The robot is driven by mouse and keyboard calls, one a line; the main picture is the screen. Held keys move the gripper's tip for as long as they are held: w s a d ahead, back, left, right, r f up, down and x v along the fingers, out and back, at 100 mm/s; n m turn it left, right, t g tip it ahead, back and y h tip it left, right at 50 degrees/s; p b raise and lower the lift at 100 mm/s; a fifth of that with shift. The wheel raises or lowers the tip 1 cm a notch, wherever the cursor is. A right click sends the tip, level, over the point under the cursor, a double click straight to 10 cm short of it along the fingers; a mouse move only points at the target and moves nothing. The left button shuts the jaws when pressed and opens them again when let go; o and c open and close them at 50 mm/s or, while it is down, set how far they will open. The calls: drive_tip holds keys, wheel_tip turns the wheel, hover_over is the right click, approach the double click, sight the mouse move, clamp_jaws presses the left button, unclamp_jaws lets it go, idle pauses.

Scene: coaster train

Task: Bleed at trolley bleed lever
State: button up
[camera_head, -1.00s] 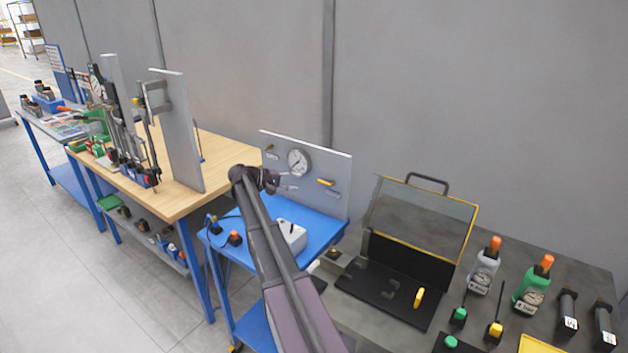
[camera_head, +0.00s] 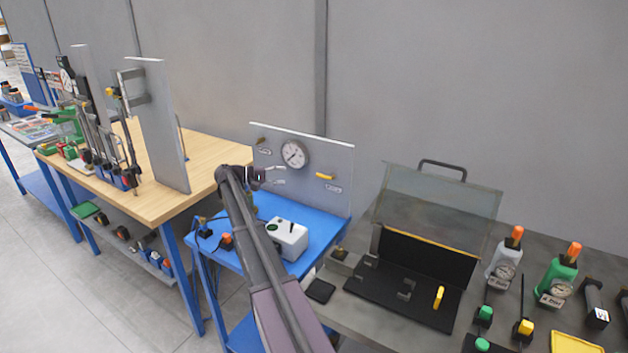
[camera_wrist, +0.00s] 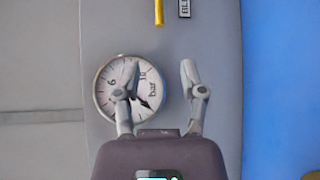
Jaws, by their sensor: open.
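The yellow bleed lever (camera_head: 325,175) lies roughly level on the grey upright panel (camera_head: 338,155) of the blue trolley, right of the round gauge. In the wrist view the lever (camera_wrist: 159,12) is cut off by the top edge, beside a label reading "BLE" (camera_wrist: 185,8). My gripper (camera_head: 280,174) is in front of the panel, left of the lever and below the gauge (camera_head: 294,154). In the wrist view its fingers (camera_wrist: 162,78) are apart with nothing between them. One finger overlaps the gauge face. The lever is beyond the fingertips, apart from them.
A white box (camera_head: 288,240) stands on the blue trolley top (camera_head: 262,268) below my arm. A second small lever (camera_head: 261,141) sits at the panel's upper left. A wooden workbench (camera_head: 150,200) stands to the left. An open black case (camera_head: 385,300) lies on the dark bench to the right.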

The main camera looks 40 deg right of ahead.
sight(318, 175)
drive_tip(key=shift+d, duration=0.1)
idle(0.3)
drive_tip(key=b+x, duration=0.1)
drive_tip(key=x, duration=1.2)
drive_tip(key=shift+s+d+b, duration=0.15)
drive_tip(key=shift+d+b, duration=0.1)
drive_tip(key=shift+b, duration=0.15)
clamp_jaws()
